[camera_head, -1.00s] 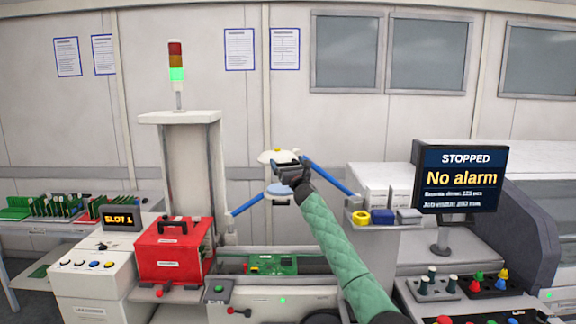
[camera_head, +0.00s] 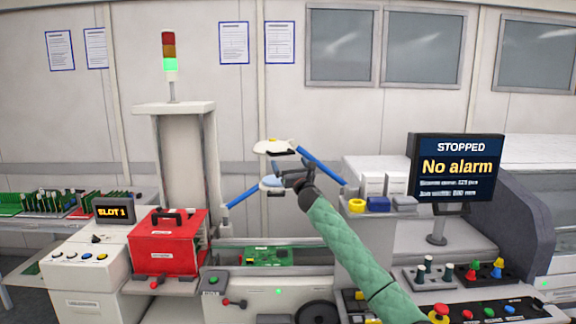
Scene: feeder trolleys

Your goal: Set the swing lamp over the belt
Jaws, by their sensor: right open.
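A second blue arm (camera_head: 243,195) comes from a post at the left and ends at a pale blue disc (camera_head: 270,183). My right gripper (camera_head: 283,178) is open, just below the lamp head and beside the disc. It looks clear of the lamp head; whether it touches the disc I cannot tell. My left gripper is not in view.
A green circuit board (camera_head: 268,257) lies on the belt below. A red box (camera_head: 168,243) stands at the left and a signal tower (camera_head: 170,55) behind it. A screen (camera_head: 455,168) reading "STOPPED, No alarm" stands at the right. Yellow and blue rolls (camera_head: 378,203) sit on a ledge.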

